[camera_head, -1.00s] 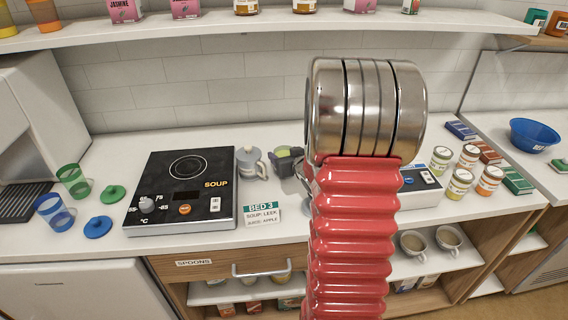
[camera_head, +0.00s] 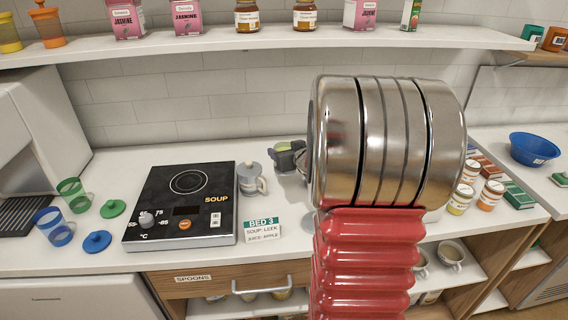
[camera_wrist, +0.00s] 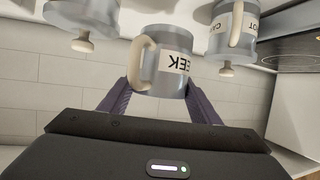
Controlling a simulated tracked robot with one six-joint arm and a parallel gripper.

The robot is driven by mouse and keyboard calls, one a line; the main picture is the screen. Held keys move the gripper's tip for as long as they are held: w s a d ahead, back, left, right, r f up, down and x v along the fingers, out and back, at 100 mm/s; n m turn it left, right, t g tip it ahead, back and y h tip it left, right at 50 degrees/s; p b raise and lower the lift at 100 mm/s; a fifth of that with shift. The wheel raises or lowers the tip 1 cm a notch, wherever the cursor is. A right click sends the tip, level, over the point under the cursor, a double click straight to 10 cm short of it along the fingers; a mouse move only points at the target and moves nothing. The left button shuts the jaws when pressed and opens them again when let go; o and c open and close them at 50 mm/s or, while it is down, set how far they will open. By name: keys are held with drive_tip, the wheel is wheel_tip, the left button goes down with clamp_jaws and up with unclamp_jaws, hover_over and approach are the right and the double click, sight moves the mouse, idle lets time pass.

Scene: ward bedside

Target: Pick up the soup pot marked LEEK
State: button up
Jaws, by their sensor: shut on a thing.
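In the upside-down wrist view, a grey pot (camera_wrist: 172,65) with a cream handle has a white label. Its visible letters read "EEK", with the first letter hidden or cut off. My gripper (camera_wrist: 155,85) has its purple fingers on both sides of this pot and is shut on it. In the head view, my gripper (camera_head: 288,158) shows only partly beside my arm, which hides most of the held pot. I cannot tell clearly whether its base is off the counter.
A lidded pot (camera_wrist: 236,30), label partly readable, stands close beside; another lidded pot (camera_wrist: 82,22) is on the other side. A black soup hotplate (camera_head: 185,205), bed card (camera_head: 263,229), blue cup (camera_head: 55,226) and green cup (camera_head: 73,193) are on the counter. A shelf (camera_head: 200,44) runs above.

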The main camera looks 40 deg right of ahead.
drive_tip(key=shift+r, duration=1.4)
drive_tip(key=shift+s, duration=0.1)
